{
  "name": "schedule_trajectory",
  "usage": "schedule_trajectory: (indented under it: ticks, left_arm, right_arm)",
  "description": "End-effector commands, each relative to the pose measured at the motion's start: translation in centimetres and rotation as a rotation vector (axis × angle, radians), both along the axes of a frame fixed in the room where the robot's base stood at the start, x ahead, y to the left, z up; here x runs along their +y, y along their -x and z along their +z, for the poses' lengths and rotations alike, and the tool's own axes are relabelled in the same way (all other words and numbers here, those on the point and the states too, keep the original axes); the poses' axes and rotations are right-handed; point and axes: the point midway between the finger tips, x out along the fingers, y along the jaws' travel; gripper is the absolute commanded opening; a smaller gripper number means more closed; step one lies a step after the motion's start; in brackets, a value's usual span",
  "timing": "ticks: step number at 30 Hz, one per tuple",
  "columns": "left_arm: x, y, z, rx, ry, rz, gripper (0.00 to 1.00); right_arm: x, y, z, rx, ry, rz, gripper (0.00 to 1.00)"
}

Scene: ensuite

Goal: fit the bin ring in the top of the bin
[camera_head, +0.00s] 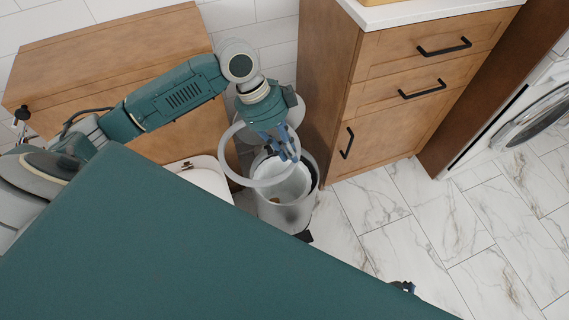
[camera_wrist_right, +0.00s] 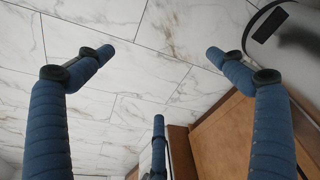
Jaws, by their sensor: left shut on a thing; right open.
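The bin ring (camera_head: 224,168) is a pale grey hoop in the head view. My left gripper (camera_head: 287,153) is shut on its right side and holds it tilted above the bin. The bin (camera_head: 290,214) is a grey cylinder with a pale liner inside, standing on the floor. The ring overlaps the bin's opening in the picture but sits to the left of it and apart from the rim. My right gripper (camera_wrist_right: 160,55) is open and empty in the right wrist view, pointing at the floor. In the head view only a small tip of it shows.
A wooden cabinet (camera_head: 385,130) with black handles stands right of the bin. A white toilet (camera_head: 203,172) is left of the bin, by a wooden unit (camera_head: 120,60). A washing machine (camera_head: 535,115) is at the far right. The marble-tiled floor (camera_head: 430,225) is clear.

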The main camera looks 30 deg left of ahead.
Motion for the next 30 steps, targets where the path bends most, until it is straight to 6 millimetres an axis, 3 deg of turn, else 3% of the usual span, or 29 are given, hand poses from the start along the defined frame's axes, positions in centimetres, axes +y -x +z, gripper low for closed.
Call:
schedule_trajectory:
  ticks: [1,6,12,18,23,30]
  left_arm:
    - [-0.1,-0.6,-2.5,-0.005,0.002,-0.102,0.00]
    - [-0.4,-1.2,-5.5,-0.005,-0.001,-0.453,0.00]
    - [-0.6,-1.8,-7.1,-0.007,-0.004,-0.726,0.00]
    - [-0.6,-1.9,-7.6,-0.004,-0.005,-0.826,0.00]
    - [-0.7,-1.8,-9.4,-0.002,-0.003,-0.832,0.00]
    - [-0.7,-1.8,-13.0,-0.001,-0.004,-0.831,0.00]
  right_arm:
    - [0.1,-0.7,-0.2,-0.019,-0.002,-0.002,0.94]
    - [0.0,-1.3,3.7,-0.051,-0.004,-0.007,0.94]
    - [-0.2,-0.5,7.5,-0.077,-0.005,-0.012,0.94]
    - [-0.2,-0.3,9.2,-0.099,-0.008,-0.011,0.94]
    - [0.6,-3.1,10.0,-0.208,-0.031,-0.003,0.94]
    - [2.4,-8.9,12.4,-0.449,-0.084,0.015,0.94]
